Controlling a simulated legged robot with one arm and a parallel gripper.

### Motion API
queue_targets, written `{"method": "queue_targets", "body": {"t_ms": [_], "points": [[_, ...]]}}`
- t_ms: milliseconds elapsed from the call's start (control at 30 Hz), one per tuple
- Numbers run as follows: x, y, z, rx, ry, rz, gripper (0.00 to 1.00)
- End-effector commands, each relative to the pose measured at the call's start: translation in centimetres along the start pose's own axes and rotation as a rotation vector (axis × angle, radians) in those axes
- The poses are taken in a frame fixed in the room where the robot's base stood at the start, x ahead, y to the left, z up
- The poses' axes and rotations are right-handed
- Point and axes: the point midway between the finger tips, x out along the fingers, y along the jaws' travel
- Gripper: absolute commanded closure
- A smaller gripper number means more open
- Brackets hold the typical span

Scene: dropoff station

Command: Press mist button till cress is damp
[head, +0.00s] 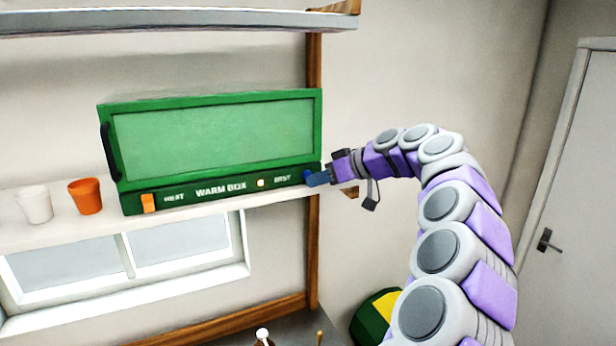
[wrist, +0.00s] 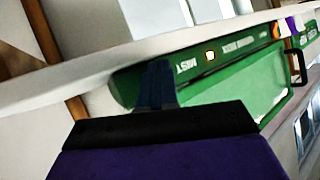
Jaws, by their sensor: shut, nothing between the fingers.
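The green warm box (head: 215,145) stands on a shelf with its door shut. Its lower panel reads HEAT, WARM BOX and MIST. My gripper (head: 309,178) is shut and empty, its blue fingertips at the right end of that panel, beside the MIST label. In the wrist view the fingers (wrist: 158,68) overlap the panel of the green box (wrist: 245,92) next to the word MIST. The mist button does not show; the fingers may cover it. I cannot tell whether they touch it. No cress can be made out through the cloudy green pane.
An orange switch (head: 148,203) and a small pale round light (head: 261,183) sit on the panel. A white cup (head: 35,204) and an orange cup (head: 86,197) stand left of the box on the shelf (head: 60,231). A wooden post (head: 313,240) stands by the box's right end.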

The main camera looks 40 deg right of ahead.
Motion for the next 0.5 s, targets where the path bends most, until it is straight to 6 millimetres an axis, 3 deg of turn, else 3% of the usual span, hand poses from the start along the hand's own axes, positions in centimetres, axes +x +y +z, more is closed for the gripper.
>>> {"method": "queue_targets", "body": {"t_ms": [500], "points": [[-2.2, -1.7, 1.9, -0.002, 0.002, 0.001, 1.0]]}}
